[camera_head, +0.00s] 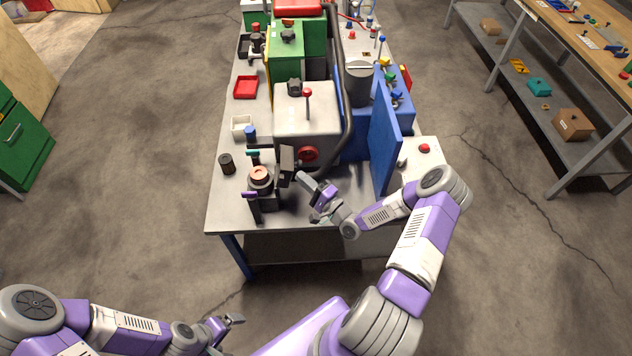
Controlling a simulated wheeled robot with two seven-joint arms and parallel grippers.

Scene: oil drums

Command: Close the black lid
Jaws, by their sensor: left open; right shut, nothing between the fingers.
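A dark device (266,201) with a round copper-coloured top stands at the front of the grey workbench. A dark flat plate (287,161), which looks like the black lid, stands upright at the device's right side, raised off it. My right gripper (303,179) is shut and empty, its tip just below and right of the plate. I cannot tell whether they touch. My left gripper (227,332) is open and empty, low in front of the bench and away from the device.
A small dark drum (227,164) stands left of the device. A grey machine box (307,118) with a red knob is behind it, and a blue upright panel (384,140) is to the right. The bench's front left corner is clear. A red tray (246,87) lies farther back.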

